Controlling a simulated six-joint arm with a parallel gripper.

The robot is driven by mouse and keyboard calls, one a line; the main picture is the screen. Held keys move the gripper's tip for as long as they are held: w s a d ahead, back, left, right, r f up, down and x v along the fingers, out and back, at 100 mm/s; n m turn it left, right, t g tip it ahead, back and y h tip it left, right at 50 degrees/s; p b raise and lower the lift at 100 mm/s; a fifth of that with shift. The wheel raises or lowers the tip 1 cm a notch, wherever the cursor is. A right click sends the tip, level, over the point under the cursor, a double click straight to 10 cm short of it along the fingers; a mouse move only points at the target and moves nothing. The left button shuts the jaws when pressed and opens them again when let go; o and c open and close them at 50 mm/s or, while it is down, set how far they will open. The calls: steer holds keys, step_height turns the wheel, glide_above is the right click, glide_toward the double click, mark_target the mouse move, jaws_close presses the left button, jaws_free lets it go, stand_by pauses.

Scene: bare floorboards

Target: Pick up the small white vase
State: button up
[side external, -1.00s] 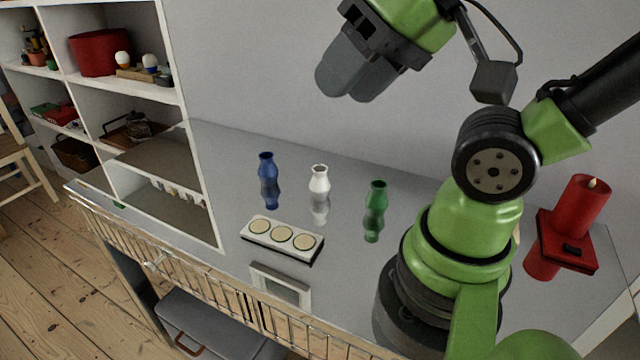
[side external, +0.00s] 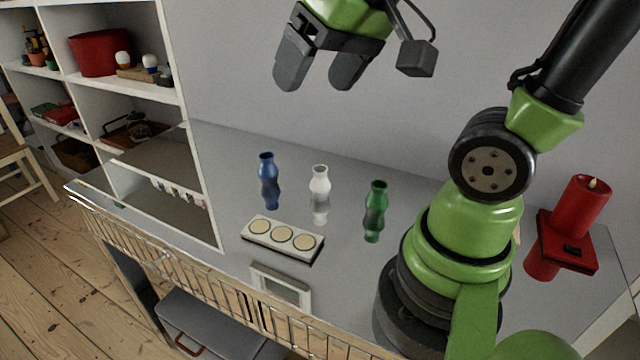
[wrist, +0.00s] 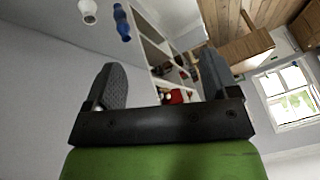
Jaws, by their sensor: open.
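The small white vase (side external: 320,184) stands upright on the grey tabletop, between a blue vase (side external: 268,180) on its left and a green vase (side external: 375,210) on its right. My gripper (side external: 318,82) is open and empty, high above the table, well above the white vase and apart from it. In the wrist view the white vase (wrist: 88,12) shows at the top left edge, partly cut off, with the blue vase (wrist: 121,22) beside it. My gripper's two fingers (wrist: 160,85) are spread there with nothing between them.
A white tray with three round discs (side external: 252,238) lies in front of the vases. A small framed panel (side external: 304,299) is nearer the front edge. A red candle (side external: 581,206) stands at the right. White shelves (side external: 172,110) rise at the left.

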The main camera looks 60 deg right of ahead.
steer(key=w+d+f+g, duration=0.2)
steer(key=w+d+f, duration=0.1)
steer(key=w+d, duration=0.15)
steer(key=g, duration=0.3)
glide_toward(320, 182)
steer(key=shift+w+d+f+h, duration=0.1)
steer(key=shift+w+d+h, duration=0.2)
steer(key=shift+w, duration=0.35)
steer(key=shift+g, duration=0.3)
steer(key=f, duration=0.5)
steer(key=shift+s+d+f, duration=0.1)
steer(key=shift+d+f, duration=0.2)
steer(key=shift+d, duration=0.1)
step_height(320, 182, down, 6)
steer(key=shift+a+r, duration=0.1)
steer(key=c, duration=1)
steer(key=shift+w+r, duration=0.1)
steer(key=shift+w, duration=0.1)
step_height(320, 182, up, 10)
steer(key=shift+f, duration=0.1)
